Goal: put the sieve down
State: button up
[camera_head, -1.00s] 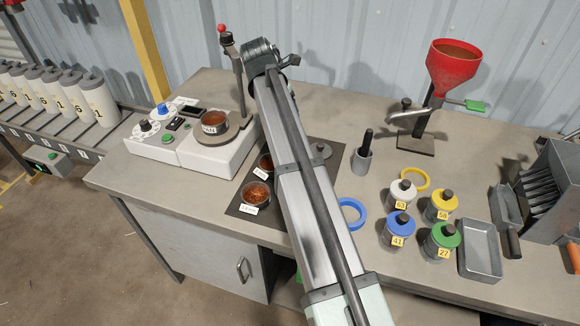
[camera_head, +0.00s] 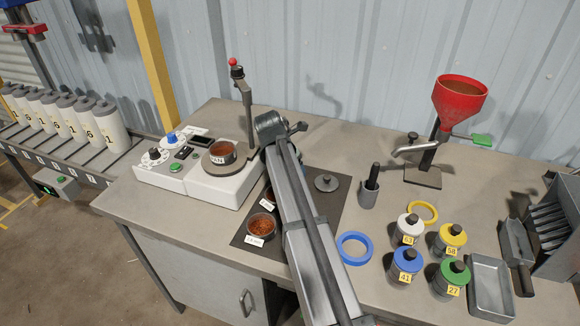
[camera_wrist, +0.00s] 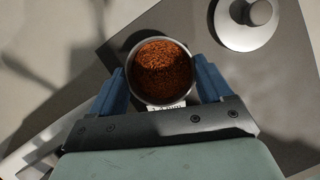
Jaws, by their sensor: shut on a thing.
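My gripper (camera_wrist: 163,88) is shut on the sieve (camera_wrist: 132,58), a round metal-rimmed cup holding copper-coloured granules. The blue fingers grip it from both sides, and a white label shows at its near edge. In the wrist view the sieve is over the dark mat (camera_wrist: 200,45); I cannot tell whether it touches it. In the head view my arm hides most of the gripper and the held sieve. The mat (camera_head: 325,215) lies on the bench, with a grey knobbed lid (camera_head: 326,183) on it, which is also at upper right in the wrist view (camera_wrist: 232,30).
A labelled cup of granules (camera_head: 262,226) stands on the mat left of my arm, with another partly hidden behind it. A white machine (camera_head: 225,185) bearing a cup stands at left. A blue ring (camera_head: 354,248), several lidded jars (camera_head: 407,262) and a red funnel (camera_head: 460,98) are at right.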

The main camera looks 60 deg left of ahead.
jog(key=shift+f, duration=0.1)
jog(key=o, duration=1)
jog(key=shift+o, duration=0.2)
jog(key=v, duration=1.2)
